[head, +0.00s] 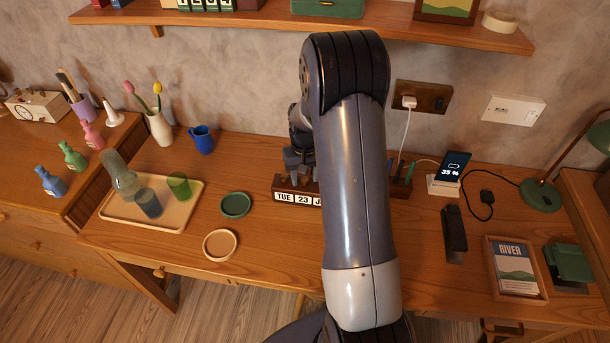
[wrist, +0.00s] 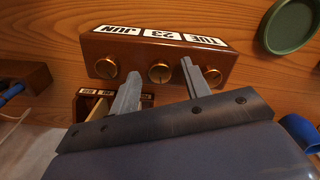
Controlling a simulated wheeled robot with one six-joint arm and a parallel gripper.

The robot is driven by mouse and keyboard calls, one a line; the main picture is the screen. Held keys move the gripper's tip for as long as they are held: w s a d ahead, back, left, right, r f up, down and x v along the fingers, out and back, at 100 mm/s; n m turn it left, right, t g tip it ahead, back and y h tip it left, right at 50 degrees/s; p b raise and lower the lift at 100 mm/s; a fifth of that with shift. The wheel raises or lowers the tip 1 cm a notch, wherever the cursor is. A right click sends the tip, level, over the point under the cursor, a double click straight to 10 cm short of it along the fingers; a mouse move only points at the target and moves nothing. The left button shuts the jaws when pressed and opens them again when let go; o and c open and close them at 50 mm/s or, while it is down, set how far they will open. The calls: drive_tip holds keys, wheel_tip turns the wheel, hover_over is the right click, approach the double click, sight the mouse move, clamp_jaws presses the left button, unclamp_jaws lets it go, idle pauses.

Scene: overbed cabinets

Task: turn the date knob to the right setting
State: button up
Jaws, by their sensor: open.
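The wooden calendar block (head: 282,184) stands on the desk, partly hidden by my arm in the head view. Its white strips read TUE, 23 and a month that starts with J. In the wrist view the block (wrist: 110,47) appears upside down, and the strips read TUE, 23, JUN. Three brass knobs sit on its side facing the camera. The middle knob, by the 23, is the date knob (wrist: 160,73). My gripper (wrist: 160,68) is open, one finger on each side of the date knob in the picture. I cannot tell whether either finger touches it.
A green round dish (head: 236,205) and a tan round dish (head: 220,245) lie left of the block. A tray (head: 180,218) with cups is further left. A phone on a stand (head: 450,170) is to the right. A shelf (head: 270,20) hangs above.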

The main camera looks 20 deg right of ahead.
sight(305, 180)
wheel_tip(305, 180, up, 11)
drive_tip(key=shift+b, duration=0.35)
drive_tip(key=shift+f, duration=0.1)
wheel_tip(305, 180, down, 11)
drive_tip(key=shift+r+p, duration=0.1)
drive_tip(key=shift+p, duration=0.3)
drive_tip(key=shift+n, duration=0.4)
idle(0.4)
